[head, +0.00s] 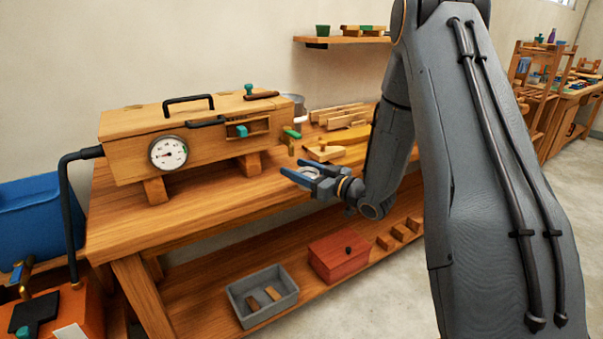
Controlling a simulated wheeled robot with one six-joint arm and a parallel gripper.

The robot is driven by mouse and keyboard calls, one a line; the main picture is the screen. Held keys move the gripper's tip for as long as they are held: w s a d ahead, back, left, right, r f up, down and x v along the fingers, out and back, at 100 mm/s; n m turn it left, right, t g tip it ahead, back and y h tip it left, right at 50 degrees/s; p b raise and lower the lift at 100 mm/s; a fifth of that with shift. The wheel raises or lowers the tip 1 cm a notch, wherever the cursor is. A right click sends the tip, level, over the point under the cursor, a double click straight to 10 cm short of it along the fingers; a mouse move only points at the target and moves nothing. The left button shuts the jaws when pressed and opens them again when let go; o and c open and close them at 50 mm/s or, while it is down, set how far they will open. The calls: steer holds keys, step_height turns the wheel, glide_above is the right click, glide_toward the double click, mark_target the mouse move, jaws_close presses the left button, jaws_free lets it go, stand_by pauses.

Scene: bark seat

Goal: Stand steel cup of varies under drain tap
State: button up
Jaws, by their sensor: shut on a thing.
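My gripper (303,178) has blue fingers and is over the front edge of the bench, shut on a small round steel cup (312,170). Only the cup's pale rim shows between the fingers; its lower part is hidden. The drain tap (291,148), a brass-coloured piece with a green handle (292,134), is at the right end of the wooden box. The cup appears just below and to the right of the tap in the picture. I cannot tell whether the cup touches the bench.
The wooden box (130,165) with a dial stands on feet on the bench (190,215). A grey tray (240,302) and red box (340,258) sit on the lower shelf.

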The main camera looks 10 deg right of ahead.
steer(key=shift+w+a+f, duration=0.15)
steer(key=shift+w+f, duration=0.2)
steer(key=shift+w, duration=0.05)
steer(key=shift+w+a+b, duration=0.45)
steer(key=shift+w+b, duration=0.05)
steer(key=shift+w, duration=0.85)
steer(key=shift+w+a+b, duration=0.4)
steer(key=shift+w+b, duration=0.05)
steer(key=shift+w, duration=0.9)
steer(key=shift+w+a+b, duration=0.45)
steer(key=shift+w+b, duration=0.05)
steer(key=shift+w, duration=0.85)
steer(key=shift+f, duration=0.25)
steer(key=o, duration=1.1)
